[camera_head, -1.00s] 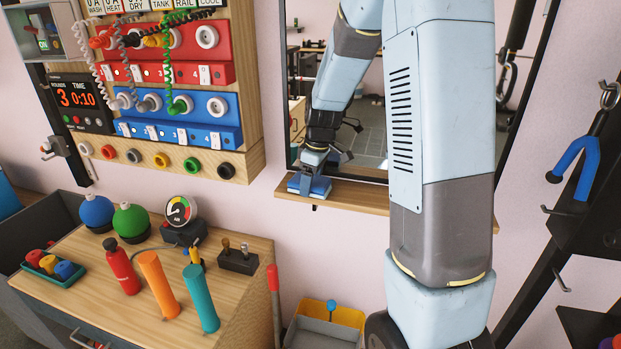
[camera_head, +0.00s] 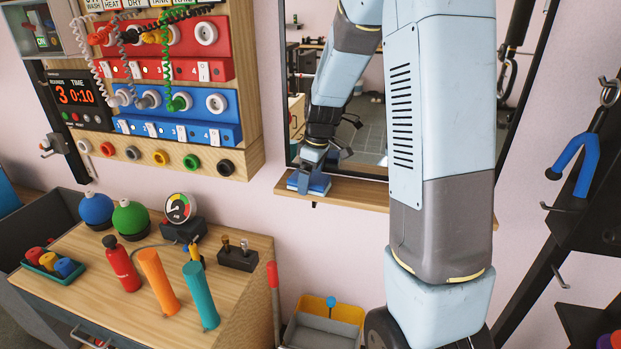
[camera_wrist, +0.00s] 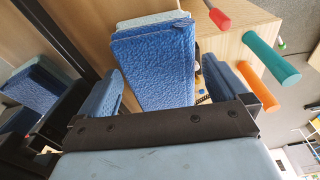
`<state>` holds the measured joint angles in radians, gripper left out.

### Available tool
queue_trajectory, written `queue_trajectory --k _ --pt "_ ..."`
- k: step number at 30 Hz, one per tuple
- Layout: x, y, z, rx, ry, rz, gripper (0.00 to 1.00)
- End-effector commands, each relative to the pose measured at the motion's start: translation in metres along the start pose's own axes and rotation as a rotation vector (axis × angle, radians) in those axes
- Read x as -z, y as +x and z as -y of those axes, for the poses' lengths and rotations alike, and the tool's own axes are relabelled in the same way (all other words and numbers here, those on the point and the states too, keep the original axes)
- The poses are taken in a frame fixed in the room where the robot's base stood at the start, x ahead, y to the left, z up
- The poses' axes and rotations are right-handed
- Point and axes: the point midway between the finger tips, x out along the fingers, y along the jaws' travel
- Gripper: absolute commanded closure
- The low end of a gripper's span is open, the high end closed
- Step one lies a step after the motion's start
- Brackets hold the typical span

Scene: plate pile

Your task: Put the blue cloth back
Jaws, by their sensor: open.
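The blue cloth (camera_head: 318,188) lies as a thick folded block on the wooden shelf (camera_head: 365,192) under the mirror. My gripper (camera_head: 316,170) is just above it at the shelf. In the wrist view the cloth (camera_wrist: 155,62) shows as a textured blue block with a paler layer along its far side. My gripper (camera_wrist: 180,82) is open there, with one blue-padded finger on each side of the cloth and visible gaps between them. The cloth's near end is hidden behind the gripper's dark crossbar.
The mirror (camera_head: 372,120) stands right behind the shelf. A wooden bench (camera_head: 120,270) with orange and teal cylinders is at left. A red-tipped rod (camera_head: 273,290) and a yellow-grey bin (camera_head: 325,325) are below the shelf. A dark rack (camera_head: 590,190) is at right.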

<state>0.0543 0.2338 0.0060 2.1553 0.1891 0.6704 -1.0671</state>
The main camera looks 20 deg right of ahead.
Motion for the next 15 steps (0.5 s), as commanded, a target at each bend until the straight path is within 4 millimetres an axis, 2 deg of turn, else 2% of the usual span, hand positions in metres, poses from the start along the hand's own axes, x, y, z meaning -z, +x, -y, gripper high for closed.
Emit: queue_trajectory --k 5,15 --pt "0.001 -0.023 -0.001 -0.005 0.000 -0.004 0.00" --pt "0.001 -0.090 -0.001 -0.004 -0.002 -0.002 0.00"
